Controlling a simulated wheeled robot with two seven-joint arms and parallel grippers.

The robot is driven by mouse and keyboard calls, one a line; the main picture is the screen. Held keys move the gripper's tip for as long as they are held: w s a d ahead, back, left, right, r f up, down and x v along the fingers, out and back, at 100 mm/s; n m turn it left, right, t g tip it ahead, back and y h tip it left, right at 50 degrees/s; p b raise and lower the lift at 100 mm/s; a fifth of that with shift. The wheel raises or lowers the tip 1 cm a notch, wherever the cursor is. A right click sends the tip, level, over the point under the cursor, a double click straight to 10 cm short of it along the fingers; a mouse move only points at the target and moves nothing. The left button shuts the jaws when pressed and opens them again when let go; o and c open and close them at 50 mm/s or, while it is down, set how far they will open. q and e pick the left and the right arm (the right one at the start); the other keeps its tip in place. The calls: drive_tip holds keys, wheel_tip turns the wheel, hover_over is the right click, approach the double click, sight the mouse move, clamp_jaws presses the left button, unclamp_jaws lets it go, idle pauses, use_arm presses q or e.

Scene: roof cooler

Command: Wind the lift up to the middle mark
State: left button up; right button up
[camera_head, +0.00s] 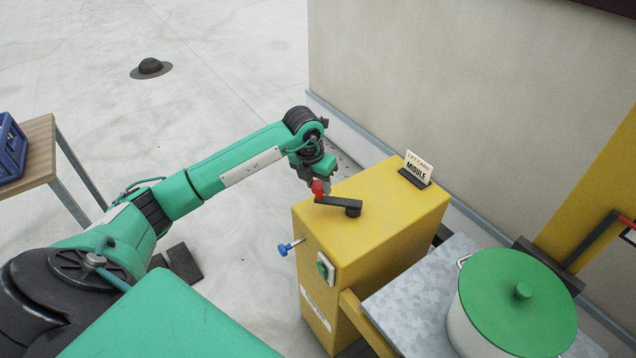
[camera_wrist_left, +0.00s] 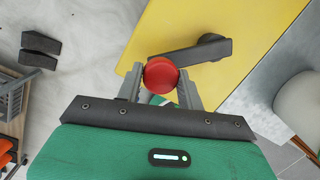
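The yellow winch housing (camera_head: 370,225) stands in the middle of the head view. A dark crank arm (camera_head: 342,204) lies across its top, its hub to the right and its red knob (camera_head: 318,187) to the left. My left gripper (camera_head: 320,183) comes down over the knob. In the left wrist view the red knob (camera_wrist_left: 161,74) sits between the two fingers, which appear to touch it on both sides. A card (camera_head: 418,167) on the housing reads "MIDDLE". A grey metal platform (camera_head: 418,297) carries a cream pot with a green lid (camera_head: 520,300). My right gripper is out of view.
A wooden table (camera_head: 38,150) with a blue crate (camera_head: 10,148) stands at the left. Open roof floor lies between.

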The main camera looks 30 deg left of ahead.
use_arm(q)
drive_tip(key=shift+c, duration=1.4)
drive_tip(key=shift+s+d+f, duration=0.15)
drive_tip(key=shift+s+d, duration=0.45)
drive_tip(key=shift+s, duration=0.35)
drive_tip(key=shift+s+d+p, duration=0.3)
drive_tip(key=shift+s+d, duration=0.1)
drive_tip(key=shift+s, duration=0.1)
drive_tip(key=shift+s+d, duration=0.3)
drive_tip(key=shift+s+d, duration=0.6)
drive_tip(key=shift+d, duration=0.25)
